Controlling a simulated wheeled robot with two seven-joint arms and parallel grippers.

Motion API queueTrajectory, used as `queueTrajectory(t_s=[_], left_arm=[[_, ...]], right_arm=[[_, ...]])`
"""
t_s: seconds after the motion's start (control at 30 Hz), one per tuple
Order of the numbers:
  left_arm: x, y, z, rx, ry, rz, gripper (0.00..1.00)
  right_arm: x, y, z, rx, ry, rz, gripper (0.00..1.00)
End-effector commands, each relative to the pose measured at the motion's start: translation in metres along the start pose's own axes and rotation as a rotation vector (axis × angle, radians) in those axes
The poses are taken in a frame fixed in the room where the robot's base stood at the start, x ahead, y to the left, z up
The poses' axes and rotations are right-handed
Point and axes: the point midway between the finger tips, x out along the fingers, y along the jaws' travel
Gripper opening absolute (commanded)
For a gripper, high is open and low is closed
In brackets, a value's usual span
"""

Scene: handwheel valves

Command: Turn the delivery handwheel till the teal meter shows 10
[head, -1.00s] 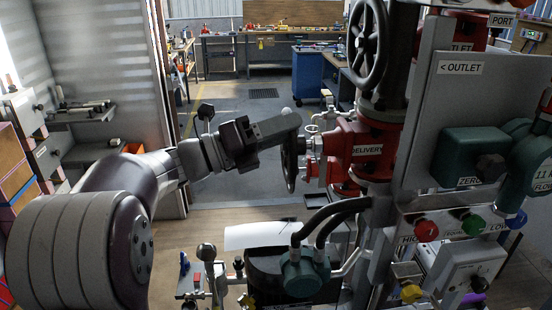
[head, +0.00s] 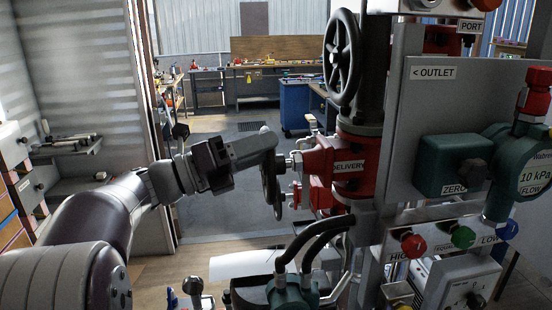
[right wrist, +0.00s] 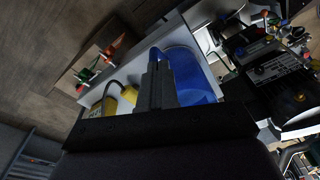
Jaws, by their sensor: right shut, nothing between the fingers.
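The delivery handwheel (head: 269,186) is a dark wheel seen nearly edge-on in the head view, left of the red valve body labelled DELIVERY (head: 349,166). My left gripper (head: 268,143) is at the upper rim of this wheel, its fingertips overlapping the rim. Whether its jaws grip the rim cannot be made out. The teal meter (head: 535,172) at the right edge of the head view reads 10 kPa, with FLOW written beneath. My right gripper (right wrist: 158,80) shows in the right wrist view, shut and empty, in front of a blue cylinder (right wrist: 190,75).
A larger dark handwheel (head: 342,58) stands above the delivery valve. A grey OUTLET panel (head: 445,110) carries a teal ZERO box (head: 452,165). Red (head: 413,246), green (head: 463,237) and blue (head: 508,229) knobs sit below. Dark hoses (head: 315,240) curve under the delivery valve.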

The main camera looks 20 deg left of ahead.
Motion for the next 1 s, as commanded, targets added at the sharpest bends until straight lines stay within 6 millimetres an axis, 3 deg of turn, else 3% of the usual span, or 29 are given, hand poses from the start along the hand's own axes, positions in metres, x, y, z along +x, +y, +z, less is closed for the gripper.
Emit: queueTrajectory(t_s=[0.03,0.37,0.7,1.0], left_arm=[[-0.007,0.006,0.002,-0.004,-0.013,0.014,0.42],[-0.011,0.006,0.004,-0.006,-0.015,0.015,0.42],[-0.044,0.004,0.013,-0.003,-0.011,0.011,0.42],[-0.046,0.002,0.014,-0.004,-0.007,0.008,0.42]], right_arm=[[0.004,0.000,0.001,0.000,0.000,0.000,0.00],[0.005,0.000,0.001,0.000,0.001,0.000,0.00],[0.024,0.000,0.003,0.000,0.001,0.000,0.00],[0.023,0.000,0.003,0.000,0.001,0.000,0.00]])
